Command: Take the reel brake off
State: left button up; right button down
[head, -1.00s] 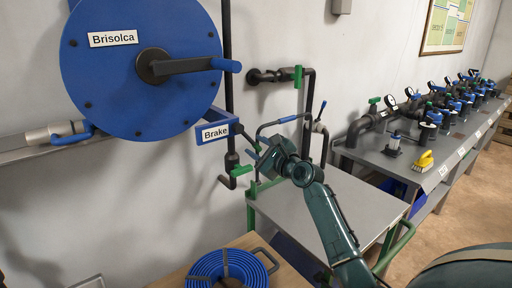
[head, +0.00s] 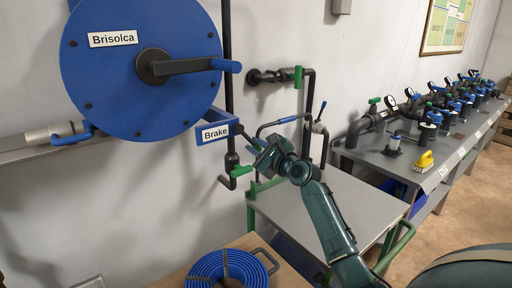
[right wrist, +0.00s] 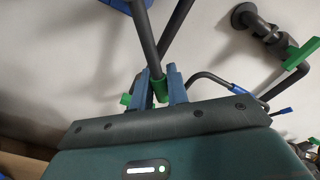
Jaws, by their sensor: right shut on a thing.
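The blue reel (head: 140,95) with the "Brisolca" label hangs on the wall at the left of the head view. Below its right edge is a blue plate marked "Brake" (head: 215,133). The dark brake lever (head: 240,131) slants down and right from beside this plate; it also shows in the right wrist view (right wrist: 150,50), with a green end (right wrist: 160,90). My right gripper (head: 257,150) is at the lever's lower end, and in the right wrist view its blue fingers (right wrist: 160,86) are shut on either side of the green end. My left gripper is out of view.
A green-handled valve (head: 242,171) on a dark wall pipe is close below my right gripper. A grey table (head: 330,205) stands under my right arm. A blue coiled hose (head: 225,270) lies at the bottom. A manifold bench (head: 420,160) is at the right.

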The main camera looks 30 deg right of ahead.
jog(key=shift+r, duration=0.1)
dwell(0.3)
jog(key=shift+d+r+n+p, duration=0.3)
jog(key=shift+d+r+n, duration=0.4)
jog(key=shift+n, duration=0.6)
pick_arm(q)
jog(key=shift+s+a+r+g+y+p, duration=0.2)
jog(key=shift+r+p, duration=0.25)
jog(key=shift+p, duration=0.55)
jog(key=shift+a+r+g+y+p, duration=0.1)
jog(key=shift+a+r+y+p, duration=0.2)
jog(key=shift+p, duration=0.65)
pick_arm(e)
notch_tip(320, 180, up, 9)
jog(key=d+n, duration=0.1)
jog(key=n, duration=1.1)
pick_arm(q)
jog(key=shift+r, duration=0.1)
pick_arm(e)
jog(key=shift+r, duration=0.2)
jog(key=c, duration=1.4)
grip_release()
jog(key=shift+w, duration=0.1)
jog(key=shift+c, duration=0.2)
jog(key=shift+o, duration=0.2)
jog(key=shift+f, duration=0.15)
